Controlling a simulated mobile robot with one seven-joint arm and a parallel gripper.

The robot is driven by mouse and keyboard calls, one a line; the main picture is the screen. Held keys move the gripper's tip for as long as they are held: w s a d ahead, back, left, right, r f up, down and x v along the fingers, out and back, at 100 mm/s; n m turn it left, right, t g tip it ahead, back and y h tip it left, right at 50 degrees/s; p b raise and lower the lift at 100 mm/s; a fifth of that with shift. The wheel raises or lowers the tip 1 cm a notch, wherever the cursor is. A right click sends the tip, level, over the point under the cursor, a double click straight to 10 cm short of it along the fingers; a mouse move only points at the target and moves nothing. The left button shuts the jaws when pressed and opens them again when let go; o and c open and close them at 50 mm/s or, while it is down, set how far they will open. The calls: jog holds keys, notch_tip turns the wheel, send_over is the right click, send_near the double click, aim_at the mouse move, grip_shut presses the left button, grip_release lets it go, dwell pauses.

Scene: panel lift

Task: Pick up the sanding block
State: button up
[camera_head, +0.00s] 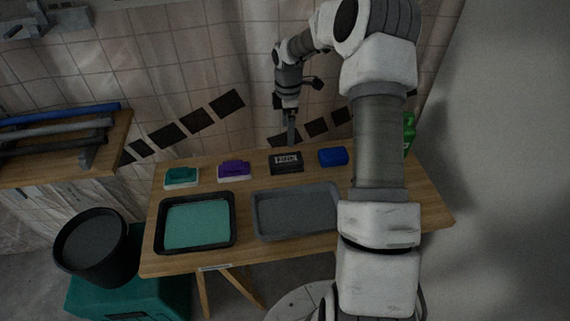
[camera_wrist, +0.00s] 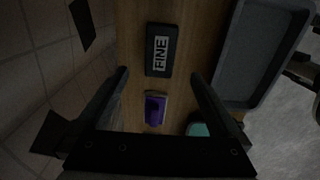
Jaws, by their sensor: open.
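A dark block labelled "FINE" (camera_head: 287,168), which looks like the sanding block, lies near the back of the wooden table. In the wrist view the block (camera_wrist: 152,63) lies just beyond my fingertips, with its label facing up. My gripper (camera_head: 291,143) hangs above the table's back edge, just above and behind the block in the head view. In the wrist view my gripper (camera_wrist: 159,73) has its two fingers wide apart and nothing between them touching. Its exact height over the block is hard to judge.
Left of the block are a purple item (camera_head: 234,172) and a green-teal one (camera_head: 181,182); a blue one (camera_head: 333,156) is to the right. A teal-filled black tray (camera_head: 198,224) and a grey tray (camera_head: 296,211) stand in front. A tiled wall rises behind.

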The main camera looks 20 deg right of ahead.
aim_at(286, 159)
notch_tip(286, 159, down, 8)
jog(key=shift+f+b, duration=0.1)
jog(key=shift+b, duration=0.4)
jog(key=f, duration=0.3)
jog(key=f+b, duration=0.1)
jog(key=f, duration=0.1)
jog(key=shift+a+f, duration=0.15)
jog(key=shift+a, duration=0.1)
jog(key=c, duration=1.3)
jog(key=shift+r, duration=0.75)
notch_tip(286, 159, up, 3)
jog(key=shift+r+p, duration=0.1)
jog(key=shift+p, duration=0.4)
jog(key=s+d+r, duration=0.2)
jog(key=d, duration=0.1)
jog(key=s+d+r+p, duration=0.1)
jog(key=s+d+r, duration=0.1)
jog(key=d, duration=0.1)
jog(key=s+d+r, duration=0.2)
jog(key=d, duration=0.2)
jog(key=shift+s+r, duration=0.1)
jog(key=shift+r, duration=0.15)
